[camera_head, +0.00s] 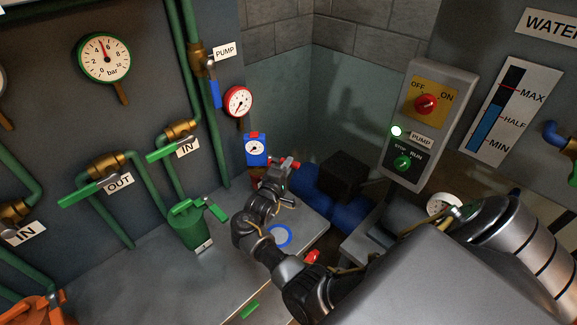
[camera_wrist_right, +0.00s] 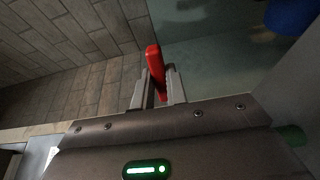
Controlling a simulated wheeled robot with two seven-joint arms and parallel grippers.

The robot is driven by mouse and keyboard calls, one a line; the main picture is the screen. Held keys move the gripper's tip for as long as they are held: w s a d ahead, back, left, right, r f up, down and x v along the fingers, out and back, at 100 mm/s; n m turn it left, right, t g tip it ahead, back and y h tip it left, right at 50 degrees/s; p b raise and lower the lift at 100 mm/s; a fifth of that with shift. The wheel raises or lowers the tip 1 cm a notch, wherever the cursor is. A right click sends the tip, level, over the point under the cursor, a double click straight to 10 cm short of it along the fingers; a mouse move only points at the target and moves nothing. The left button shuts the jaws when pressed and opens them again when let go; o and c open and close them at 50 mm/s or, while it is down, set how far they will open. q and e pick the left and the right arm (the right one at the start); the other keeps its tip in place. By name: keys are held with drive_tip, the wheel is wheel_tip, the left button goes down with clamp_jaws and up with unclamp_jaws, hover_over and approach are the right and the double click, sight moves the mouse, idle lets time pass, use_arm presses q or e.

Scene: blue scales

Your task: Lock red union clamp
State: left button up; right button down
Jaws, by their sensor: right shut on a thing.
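My right gripper (camera_head: 283,172) is in front of the blue scale-like gauge box (camera_head: 256,150) on the back wall. It is shut on a red lever (camera_wrist_right: 154,62), which appears to be the red union clamp's handle. In the right wrist view the lever stands up between the two fingertips (camera_wrist_right: 158,88) and leans slightly. In the head view only small red parts (camera_head: 291,163) show beside the gripper, and the clamp's body is mostly hidden. I cannot tell whether the clamp is closed. My left gripper is not in view.
A green can (camera_head: 190,228) stands on the metal bench (camera_head: 130,275) to the left. A blue pump (camera_head: 350,213) lies right of the gripper. A control panel (camera_head: 430,125) with a red switch is on the right wall. Green pipes with valves line the left wall.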

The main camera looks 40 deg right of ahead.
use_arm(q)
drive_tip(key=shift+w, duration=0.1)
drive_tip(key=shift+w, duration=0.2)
use_arm(e)
drive_tip(key=c, duration=1.4)
unclamp_jaws()
drive_tip(key=shift+d, duration=0.1)
